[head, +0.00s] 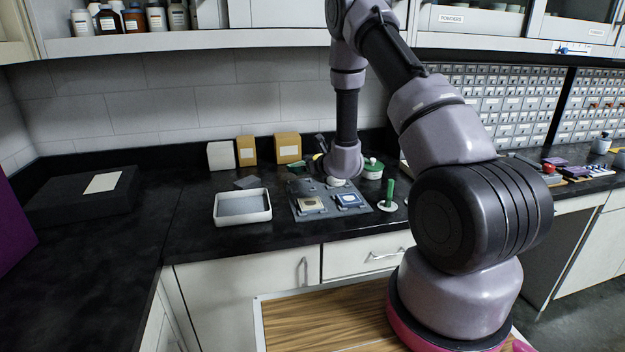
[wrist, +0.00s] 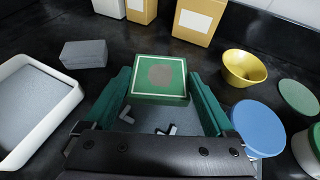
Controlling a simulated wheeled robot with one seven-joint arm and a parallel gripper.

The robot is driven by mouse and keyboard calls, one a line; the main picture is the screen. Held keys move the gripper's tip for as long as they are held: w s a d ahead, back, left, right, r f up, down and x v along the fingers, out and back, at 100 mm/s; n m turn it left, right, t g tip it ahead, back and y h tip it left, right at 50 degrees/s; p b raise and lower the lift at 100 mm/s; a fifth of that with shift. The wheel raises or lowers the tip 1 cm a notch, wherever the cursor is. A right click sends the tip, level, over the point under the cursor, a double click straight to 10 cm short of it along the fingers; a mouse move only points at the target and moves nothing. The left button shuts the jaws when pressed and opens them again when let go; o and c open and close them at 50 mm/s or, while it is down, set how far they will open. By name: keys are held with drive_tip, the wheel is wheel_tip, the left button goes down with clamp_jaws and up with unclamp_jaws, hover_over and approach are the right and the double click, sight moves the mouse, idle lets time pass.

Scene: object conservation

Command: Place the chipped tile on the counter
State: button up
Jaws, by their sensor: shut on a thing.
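A square green tile (wrist: 159,78) with a pale border line and a brown patch in its middle is between the two dark green fingers of my gripper (wrist: 158,90), which is shut on it. No chipped edge can be made out. The tile appears above a grey board (head: 298,212) with corner marks; the gap beneath it is hard to judge. In the head view, my wrist partly hides this area. The black counter (head: 245,241) lies around the board.
A white-rimmed tray (head: 242,220) and a grey block (wrist: 83,54) are left of the board. Boxes (head: 288,148) stand behind. A yellow bowl (wrist: 244,68), a blue disc (wrist: 258,128) and a green disc (wrist: 298,96) are on the right.

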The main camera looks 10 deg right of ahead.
sight(304, 189)
drive_tip(key=shift+f, duration=2.55)
drive_tip(key=shift+f, duration=0.3)
drive_tip(key=o, duration=1.2)
